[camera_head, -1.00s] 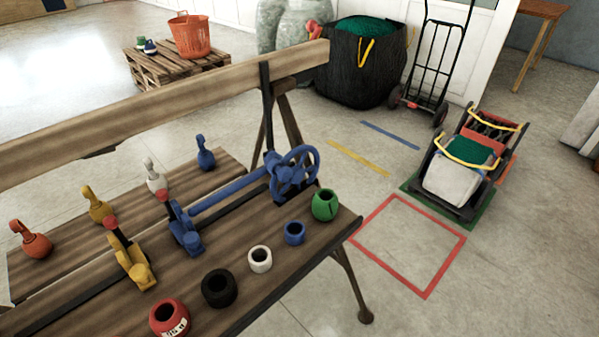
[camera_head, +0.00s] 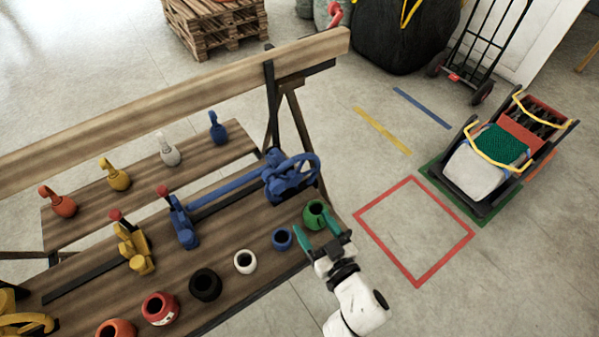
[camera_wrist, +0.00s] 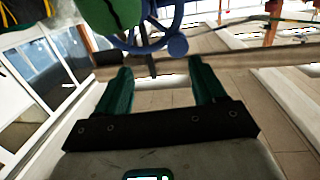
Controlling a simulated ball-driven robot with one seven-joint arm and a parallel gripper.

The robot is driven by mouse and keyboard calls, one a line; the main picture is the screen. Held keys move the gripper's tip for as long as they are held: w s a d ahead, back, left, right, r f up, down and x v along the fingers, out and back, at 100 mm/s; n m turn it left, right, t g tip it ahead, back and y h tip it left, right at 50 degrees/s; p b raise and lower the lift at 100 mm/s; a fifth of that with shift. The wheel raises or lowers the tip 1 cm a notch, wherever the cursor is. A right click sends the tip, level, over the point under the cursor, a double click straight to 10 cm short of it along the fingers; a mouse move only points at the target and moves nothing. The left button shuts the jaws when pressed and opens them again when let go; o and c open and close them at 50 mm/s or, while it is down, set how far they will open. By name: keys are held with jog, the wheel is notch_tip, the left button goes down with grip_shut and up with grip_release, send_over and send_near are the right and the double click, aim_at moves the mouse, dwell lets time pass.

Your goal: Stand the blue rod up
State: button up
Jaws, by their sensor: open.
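A long blue rod (camera_head: 228,187) lies nearly level along the bench. It runs from a blue clamp (camera_head: 184,228) with a red tip to a blue handwheel (camera_head: 293,178), which also shows in the wrist view (camera_wrist: 178,43). I cannot tell whether the rod is joined to either. My gripper (camera_head: 317,228) has green fingers and is open and empty. In the head view it is at the bench's right end by the green pot (camera_head: 314,211), right of and nearer than the handwheel. In the wrist view my fingers (camera_wrist: 160,68) stand apart below the handwheel.
Blue (camera_head: 282,239), white (camera_head: 245,262), black (camera_head: 206,285) and red pots line the bench's near edge. A yellow clamp (camera_head: 133,246) stands left. A thick wooden beam (camera_head: 170,100) crosses behind. Floor inside the red square (camera_head: 415,230) is clear.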

aim_at(279, 190)
jog(key=shift+n+y, duration=0.6)
jog(key=shift+y, duration=0.3)
jog(key=b+x, duration=0.1)
jog(key=x, duration=0.2)
jog(key=a+b+x, duration=0.1)
jog(key=x, duration=0.3)
jog(key=s+b+x, duration=0.1)
jog(key=b+x, duration=0.1)
jog(key=x, duration=0.1)
jog(key=shift+w+a+r, duration=0.15)
jog(key=shift+a+r, duration=0.05)
jog(key=shift+a, duration=0.1)
jog(key=shift+w+a+r, duration=0.2)
jog(key=shift+w+a, duration=0.2)
jog(key=shift+w, duration=0.2)
grip_shut()
